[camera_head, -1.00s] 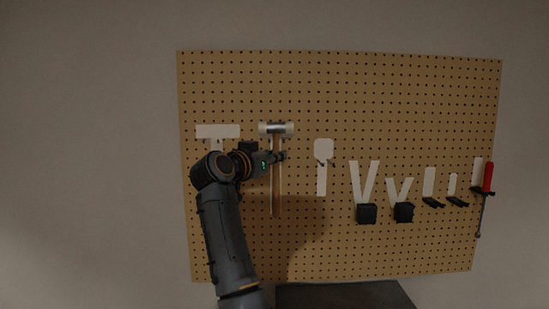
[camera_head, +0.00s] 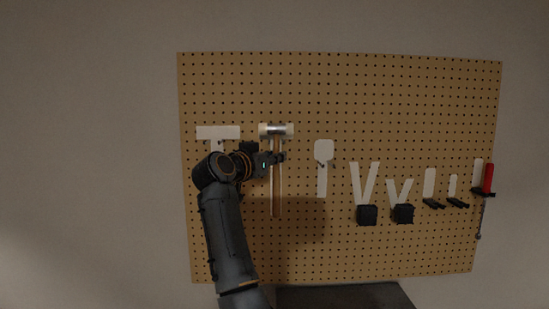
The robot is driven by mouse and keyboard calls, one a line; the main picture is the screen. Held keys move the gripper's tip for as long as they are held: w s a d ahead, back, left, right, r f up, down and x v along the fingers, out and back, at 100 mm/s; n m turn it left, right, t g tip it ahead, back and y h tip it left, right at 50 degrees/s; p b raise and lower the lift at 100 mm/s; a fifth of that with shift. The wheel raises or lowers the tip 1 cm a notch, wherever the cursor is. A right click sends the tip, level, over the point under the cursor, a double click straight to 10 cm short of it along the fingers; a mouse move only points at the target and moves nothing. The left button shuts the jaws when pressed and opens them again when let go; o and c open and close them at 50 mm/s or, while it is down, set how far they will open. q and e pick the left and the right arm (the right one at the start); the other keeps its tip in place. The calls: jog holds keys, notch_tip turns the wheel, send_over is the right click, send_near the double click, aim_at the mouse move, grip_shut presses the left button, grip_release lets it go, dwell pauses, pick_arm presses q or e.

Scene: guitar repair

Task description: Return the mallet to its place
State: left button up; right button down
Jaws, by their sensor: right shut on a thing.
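The mallet (camera_head: 276,130) is upright in front of the pegboard, with a metal head with pale ends on top and a thin brown handle (camera_head: 275,195) hanging down. My right gripper (camera_head: 278,158) is shut on the handle just below the head. A white strip beside the handle looks like part of a painted outline behind the mallet. I cannot tell whether the head rests on the hooks. My left gripper is not in view.
The pegboard (camera_head: 300,90) has a white T-shaped outline (camera_head: 218,132) to the left and a paddle-shaped outline (camera_head: 323,150) to the right. Black holders (camera_head: 367,215) sit further right. A red-handled screwdriver (camera_head: 488,178) hangs at the right edge. A dark surface (camera_head: 345,297) lies below.

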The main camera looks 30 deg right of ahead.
jog(key=shift+f, duration=0.45)
dwell(0.4)
jog(key=c, duration=1.2)
grip_release()
jog(key=shift+f, duration=0.1)
jog(key=v, duration=1.2)
